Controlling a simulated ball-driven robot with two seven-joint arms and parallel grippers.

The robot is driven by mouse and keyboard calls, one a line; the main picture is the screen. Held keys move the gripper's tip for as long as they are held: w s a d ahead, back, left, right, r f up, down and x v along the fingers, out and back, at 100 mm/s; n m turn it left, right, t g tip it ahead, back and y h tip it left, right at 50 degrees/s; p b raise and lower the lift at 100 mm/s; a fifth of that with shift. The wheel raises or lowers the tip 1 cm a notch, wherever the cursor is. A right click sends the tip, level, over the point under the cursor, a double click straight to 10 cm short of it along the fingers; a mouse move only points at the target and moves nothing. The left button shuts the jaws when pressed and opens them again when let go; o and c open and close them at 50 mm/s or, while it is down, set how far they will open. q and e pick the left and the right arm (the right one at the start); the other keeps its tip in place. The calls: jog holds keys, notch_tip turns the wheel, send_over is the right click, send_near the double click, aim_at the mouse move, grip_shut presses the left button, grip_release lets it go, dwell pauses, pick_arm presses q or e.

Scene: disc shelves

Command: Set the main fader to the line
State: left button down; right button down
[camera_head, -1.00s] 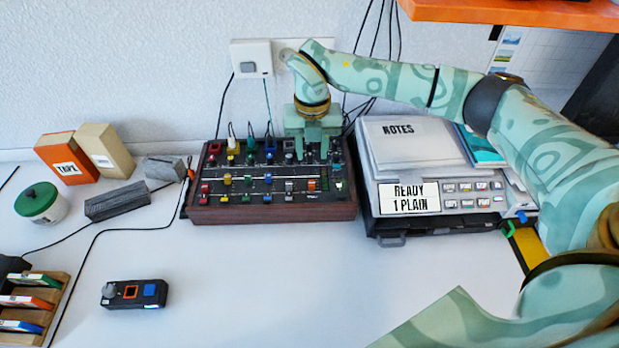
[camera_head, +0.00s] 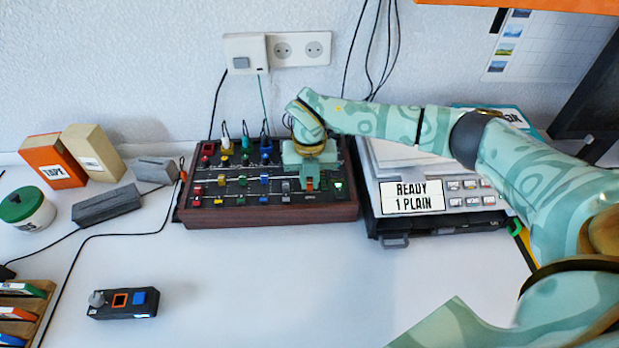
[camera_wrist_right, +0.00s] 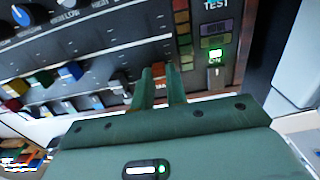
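The mixer (camera_head: 270,213) is a dark panel with wooden sides, against the back of the table. The orange main fader (camera_head: 309,184) is at its right part, mostly hidden by my right gripper (camera_head: 311,187). In the right wrist view, the fingertips (camera_wrist_right: 162,74) point down at the panel, one on each side of the orange cap (camera_wrist_right: 160,82). The fingers are apart, but I cannot tell whether they press on the cap. The target line beside the fader cannot be made out. My left gripper is not in view.
A black-capped fader (camera_wrist_right: 118,82) is close to the left of the fingers. The machine reading READY 1 PLAIN (camera_head: 410,197) stands right of the mixer. Cables rise behind the mixer. The front table is clear around a small black remote (camera_head: 125,303).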

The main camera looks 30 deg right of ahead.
jog(key=shift+w+d+b, duration=0.2)
jog(key=shift+w+d, duration=0.05)
jog(key=shift+w, duration=0.35)
jog(key=shift+w+d+b, duration=0.2)
jog(key=shift+w+d, duration=0.1)
jog(key=shift+w, duration=0.3)
jog(key=shift+w+d+b, duration=0.2)
jog(key=shift+w+d, duration=0.05)
jog(key=shift+w, duration=0.35)
jog(key=c, duration=1.4)
grip_release()
notch_tip(320, 180, up, 16)
jog(key=p, duration=0.4)
jog(key=shift+r+p, duration=0.15)
jog(key=shift+p, duration=0.25)
